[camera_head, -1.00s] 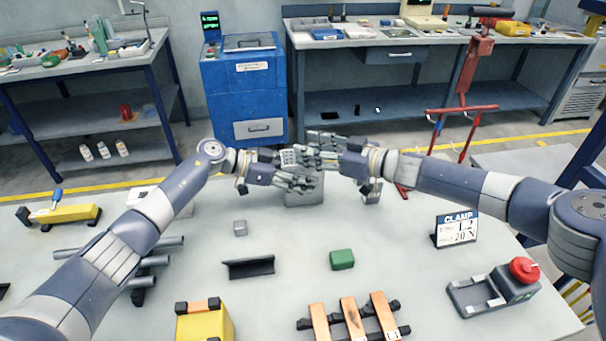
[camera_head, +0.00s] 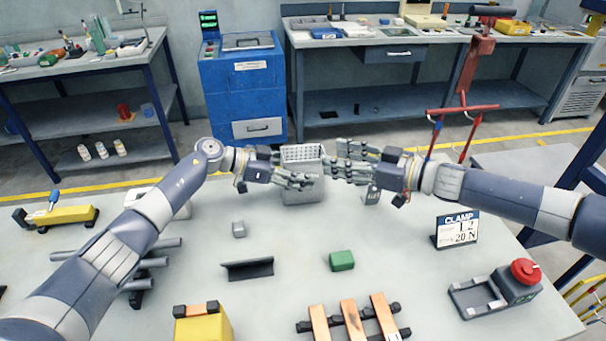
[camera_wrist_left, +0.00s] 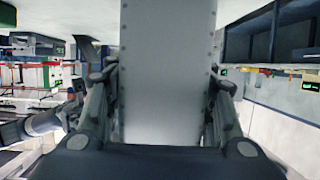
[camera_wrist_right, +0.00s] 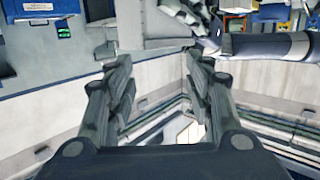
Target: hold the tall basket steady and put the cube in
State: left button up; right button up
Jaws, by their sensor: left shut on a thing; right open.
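The tall grey basket (camera_head: 304,188) stands at the back middle of the table, upright, with a perforated upper part. My left gripper (camera_head: 306,181) is shut on its front side, and the basket wall (camera_wrist_left: 165,75) fills the space between the fingers in the left wrist view. My right gripper (camera_head: 335,165) is open just right of the basket's rim; its spread fingers (camera_wrist_right: 160,95) hold nothing in the right wrist view. A small grey cube (camera_head: 239,229) lies on the table left of centre. The basket's floor is hidden, so I cannot tell what lies inside.
A green block (camera_head: 341,260), a dark angled channel (camera_head: 247,269) and a copper-barred rack (camera_head: 350,322) lie nearer me. A clamp sign (camera_head: 457,230) and a red-button box (camera_head: 512,284) stand at right. Pipes lie under my left arm.

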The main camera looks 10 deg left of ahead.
pick_arm(q)
jog(key=shift+s+f, duration=0.25)
jog(key=shift+f, duration=0.25)
jog(key=o, duration=1.2)
jog(key=shift+o, duration=0.3)
